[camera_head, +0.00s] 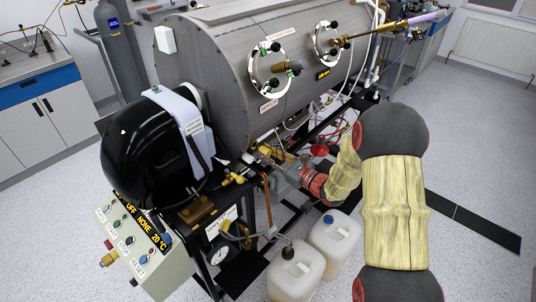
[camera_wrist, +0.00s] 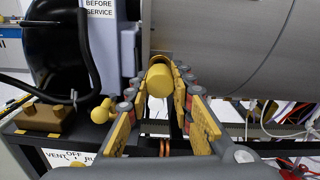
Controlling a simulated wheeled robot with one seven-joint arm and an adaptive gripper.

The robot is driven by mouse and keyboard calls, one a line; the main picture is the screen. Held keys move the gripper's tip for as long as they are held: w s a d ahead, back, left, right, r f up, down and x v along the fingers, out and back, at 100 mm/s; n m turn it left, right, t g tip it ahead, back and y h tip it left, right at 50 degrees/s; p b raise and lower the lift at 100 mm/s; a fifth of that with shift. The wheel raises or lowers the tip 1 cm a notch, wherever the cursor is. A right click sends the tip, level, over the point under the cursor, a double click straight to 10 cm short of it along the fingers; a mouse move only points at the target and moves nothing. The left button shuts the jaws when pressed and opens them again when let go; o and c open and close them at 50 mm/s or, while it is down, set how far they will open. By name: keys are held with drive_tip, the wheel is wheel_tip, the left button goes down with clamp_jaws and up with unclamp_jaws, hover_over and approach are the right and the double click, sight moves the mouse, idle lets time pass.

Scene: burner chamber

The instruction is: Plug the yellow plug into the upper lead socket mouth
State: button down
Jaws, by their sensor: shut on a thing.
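My gripper (camera_wrist: 161,92) is shut on the yellow plug (camera_wrist: 159,78), whose rounded end shows between the fingertips in the wrist view. In the head view my gripper (camera_head: 280,157) is low beside the grey chamber, right of the black burner. The plug is small there and hard to separate from the yellow fingers. The plug is close to the chamber's lower edge in the picture; I cannot tell whether it touches anything. I cannot make out the upper lead socket mouth in either view.
The grey chamber (camera_head: 215,80) fills the space behind, with the black burner (camera_head: 145,150) at left. The control box (camera_head: 130,235) and white canisters (camera_head: 297,272) stand in front. Loose cables (camera_wrist: 270,115) hang at right.

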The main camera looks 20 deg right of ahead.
sight(262, 149)
drive_tip(key=shift+w+a, duration=0.1)
drive_tip(key=shift+w, duration=0.05)
drive_tip(key=shift+w+a, duration=0.4)
drive_tip(key=shift+w, duration=0.2)
drive_tip(key=shift+w+a, duration=0.2)
drive_tip(key=shift+w, duration=0.05)
drive_tip(key=shift+w+a+b, duration=0.2)
drive_tip(key=shift+w+b, duration=0.1)
drive_tip(key=c, duration=1.5)
unclamp_jaws()
